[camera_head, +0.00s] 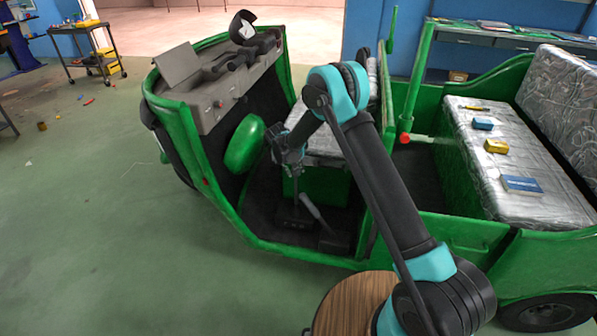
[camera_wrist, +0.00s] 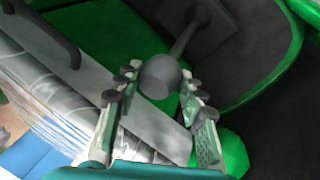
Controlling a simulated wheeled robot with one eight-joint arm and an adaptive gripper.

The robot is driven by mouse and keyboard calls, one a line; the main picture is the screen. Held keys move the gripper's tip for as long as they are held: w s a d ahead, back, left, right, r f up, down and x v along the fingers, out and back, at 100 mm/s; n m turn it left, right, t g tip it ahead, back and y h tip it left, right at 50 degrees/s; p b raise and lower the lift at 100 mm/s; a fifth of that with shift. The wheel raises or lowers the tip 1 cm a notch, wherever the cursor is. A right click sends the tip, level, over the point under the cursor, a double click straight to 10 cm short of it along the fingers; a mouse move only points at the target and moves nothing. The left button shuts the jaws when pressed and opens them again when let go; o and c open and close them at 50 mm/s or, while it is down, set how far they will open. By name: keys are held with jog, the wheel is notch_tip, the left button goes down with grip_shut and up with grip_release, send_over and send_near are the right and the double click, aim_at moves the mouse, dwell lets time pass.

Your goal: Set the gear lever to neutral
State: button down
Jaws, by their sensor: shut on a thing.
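The gear lever (camera_wrist: 160,77) has a round dark grey knob on a thin shaft, rising from a dark square base in the wrist view. My gripper (camera_wrist: 161,84) has its two fingers on either side of the knob, shut on it near the fingertips. In the head view my gripper (camera_head: 294,165) reaches down into the rickshaw's front footwell, above the gear lever (camera_head: 295,196). The knob there is largely hidden by my gripper. I cannot tell from these frames which gear the lever is in.
A grey lever (camera_head: 315,210) stands tilted just right of the gear lever. The green rickshaw (camera_head: 225,205) surrounds my arm with its front body and side panels. A grey handle (camera_wrist: 45,35) lies at upper left in the wrist view. A round wooden table (camera_head: 345,305) stands in front.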

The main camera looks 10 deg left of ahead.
jog(key=c, duration=0.9)
grip_release()
jog(key=v, duration=1.2)
jog(key=shift+s, duration=0.1)
